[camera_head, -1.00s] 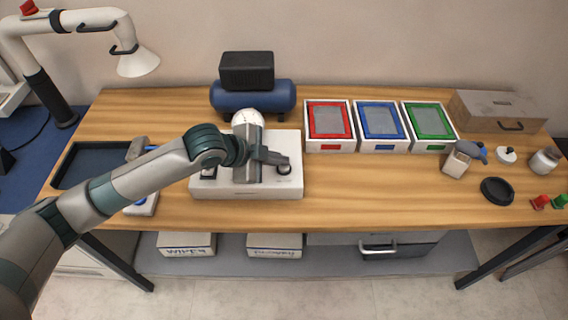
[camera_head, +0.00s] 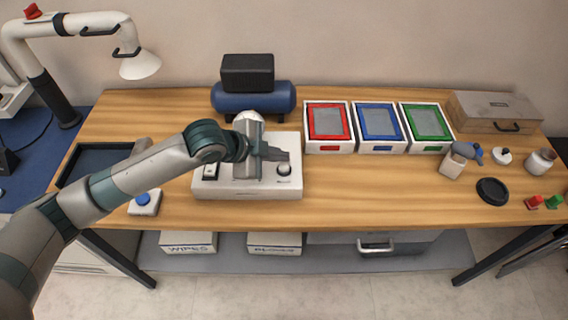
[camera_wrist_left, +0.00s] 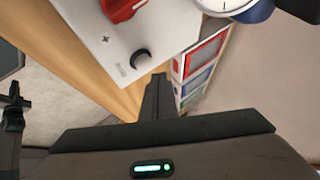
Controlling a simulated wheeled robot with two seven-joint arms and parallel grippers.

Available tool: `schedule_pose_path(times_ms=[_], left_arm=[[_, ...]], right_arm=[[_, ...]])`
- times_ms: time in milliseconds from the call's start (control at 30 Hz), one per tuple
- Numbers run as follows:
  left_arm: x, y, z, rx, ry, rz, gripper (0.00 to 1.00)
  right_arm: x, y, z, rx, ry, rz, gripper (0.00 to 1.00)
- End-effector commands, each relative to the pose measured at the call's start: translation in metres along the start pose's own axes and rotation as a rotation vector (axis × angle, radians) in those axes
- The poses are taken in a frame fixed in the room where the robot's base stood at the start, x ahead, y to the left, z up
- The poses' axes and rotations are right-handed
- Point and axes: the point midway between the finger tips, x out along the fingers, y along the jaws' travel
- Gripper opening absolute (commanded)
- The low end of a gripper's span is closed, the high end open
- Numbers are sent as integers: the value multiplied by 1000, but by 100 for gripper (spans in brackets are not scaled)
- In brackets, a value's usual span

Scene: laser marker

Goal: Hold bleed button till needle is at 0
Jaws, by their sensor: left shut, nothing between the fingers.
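The white control box (camera_head: 235,189) stands on the table, partly hidden by my left arm. In the left wrist view the shut fingers (camera_wrist_left: 160,80) are a little apart from the button. The gauge (camera_wrist_left: 226,5) is cut off at the top there; its needle cannot be read.
A red knob (camera_wrist_left: 122,8) sits on the same panel. A blue tank (camera_head: 253,98) stands behind the box. Red (camera_head: 329,147), blue (camera_head: 379,147) and green (camera_head: 425,147) trays are to the right. A blue button box (camera_head: 144,209) is at the left front.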

Motion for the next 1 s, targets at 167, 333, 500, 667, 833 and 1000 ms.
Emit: schedule_pose_path(times_ms=[167, 333, 500, 667, 833, 1000], left_arm=[[-14, -10, -10, 0, 0, 0, 0], [-24, -17, -17, 0, 0, 0, 0], [-29, -21, -21, 0, 0, 0, 0], [-28, -21, -21, 0, 0, 0, 0], [-28, -21, -21, 0, 0, 0, 0], [-28, -21, -21, 0, 0, 0, 0]], right_arm=[[-20, 0, -2, 0, 0, 0, 0], [-33, 1, -3, 0, 0, 0, 0], [-40, 2, -3, -1, 0, 1, 0], [-40, 2, -3, -1, -1, 2, 0], [-40, 2, -3, -1, -1, 2, 0], [-40, 2, -3, -1, -1, 2, 0]])
